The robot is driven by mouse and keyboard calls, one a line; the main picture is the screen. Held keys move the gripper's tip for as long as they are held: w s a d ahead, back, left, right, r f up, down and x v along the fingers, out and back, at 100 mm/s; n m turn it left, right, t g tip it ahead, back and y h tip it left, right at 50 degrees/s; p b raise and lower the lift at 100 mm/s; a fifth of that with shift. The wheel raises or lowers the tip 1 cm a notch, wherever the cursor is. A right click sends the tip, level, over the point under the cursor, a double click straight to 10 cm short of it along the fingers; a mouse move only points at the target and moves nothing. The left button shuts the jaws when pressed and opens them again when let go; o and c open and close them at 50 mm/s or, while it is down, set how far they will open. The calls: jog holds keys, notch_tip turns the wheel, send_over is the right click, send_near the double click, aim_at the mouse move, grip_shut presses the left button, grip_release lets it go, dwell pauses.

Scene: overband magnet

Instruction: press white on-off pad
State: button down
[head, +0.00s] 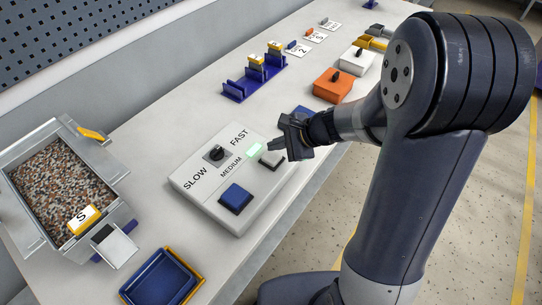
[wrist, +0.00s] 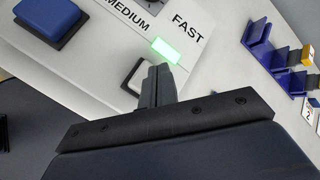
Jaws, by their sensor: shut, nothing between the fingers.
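The white pad (head: 268,163) sits on the grey control box (head: 201,199), at the box's near right, beside a lit green lamp (head: 255,151). It shows in the wrist view (wrist: 131,76) partly covered by my fingers. My gripper (head: 275,149) is shut and empty, its fingertips over or at the white pad; I cannot tell whether they touch it. The lamp also glows in the wrist view (wrist: 165,50).
A blue pad (head: 236,197) and a black dial (head: 216,153) share the box. A bin of granules (head: 120,215) and a blue tray (head: 160,281) lie left. A blue rack (head: 236,93) and an orange box (head: 332,87) stand farther back.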

aim_at(276, 156)
notch_tip(276, 156, up, 6)
jog(key=p, duration=0.4)
jog(key=shift+f, duration=0.1)
